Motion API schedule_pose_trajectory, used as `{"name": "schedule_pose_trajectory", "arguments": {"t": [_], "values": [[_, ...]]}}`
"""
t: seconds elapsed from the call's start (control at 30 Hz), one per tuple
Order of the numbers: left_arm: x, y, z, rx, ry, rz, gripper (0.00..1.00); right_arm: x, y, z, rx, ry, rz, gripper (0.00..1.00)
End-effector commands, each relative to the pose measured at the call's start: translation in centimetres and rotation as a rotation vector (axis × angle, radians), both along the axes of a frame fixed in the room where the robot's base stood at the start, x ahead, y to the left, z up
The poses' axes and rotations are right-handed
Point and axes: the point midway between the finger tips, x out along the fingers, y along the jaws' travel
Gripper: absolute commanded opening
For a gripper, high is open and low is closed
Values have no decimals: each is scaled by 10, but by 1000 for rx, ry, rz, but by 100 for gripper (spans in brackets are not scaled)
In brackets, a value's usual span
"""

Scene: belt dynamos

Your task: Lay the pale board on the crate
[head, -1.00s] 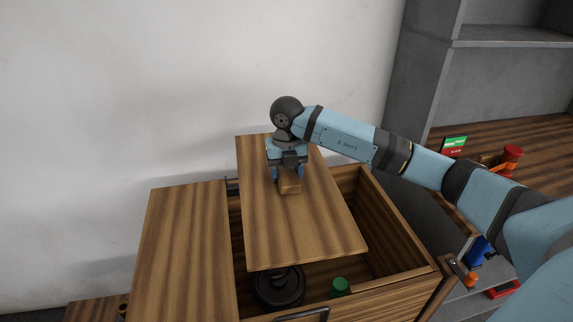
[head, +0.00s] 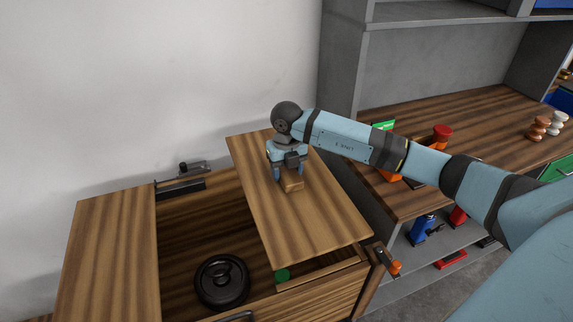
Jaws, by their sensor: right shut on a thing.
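A flat wood-grain board (head: 300,225), light brown, carries a small block handle (head: 291,182) on top. My right gripper (head: 288,178) is shut on this handle from above. The board lies over the right part of the open wooden crate (head: 325,296) and hides that part of its opening. I cannot tell whether the board touches the crate's rim. The left part of the opening is uncovered. My left gripper is not in view.
Inside the crate are a black round weight (head: 222,281) and a green thing (head: 283,275) partly under the board. A wooden top (head: 108,255) adjoins the crate on the left. A grey shelf unit (head: 425,60) with red, green and orange objects stands at the right.

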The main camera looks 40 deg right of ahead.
Motion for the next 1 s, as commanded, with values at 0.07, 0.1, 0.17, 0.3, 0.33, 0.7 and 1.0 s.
{"name": "schedule_pose_trajectory", "arguments": {"t": [0.07,0.1,0.17,0.3,0.33,0.7,1.0], "values": [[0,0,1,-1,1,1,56,0,0,1,1,-2,5,6],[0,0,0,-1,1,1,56,0,0,0,1,-2,6,6],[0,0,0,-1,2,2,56,0,0,-1,1,-2,8,6],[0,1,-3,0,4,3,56,0,0,-5,0,-2,9,6],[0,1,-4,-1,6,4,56,0,0,-6,0,-2,9,6],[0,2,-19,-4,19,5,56,0,0,-34,1,0,8,6],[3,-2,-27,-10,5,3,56,0,0,-61,0,-2,9,6]]}}
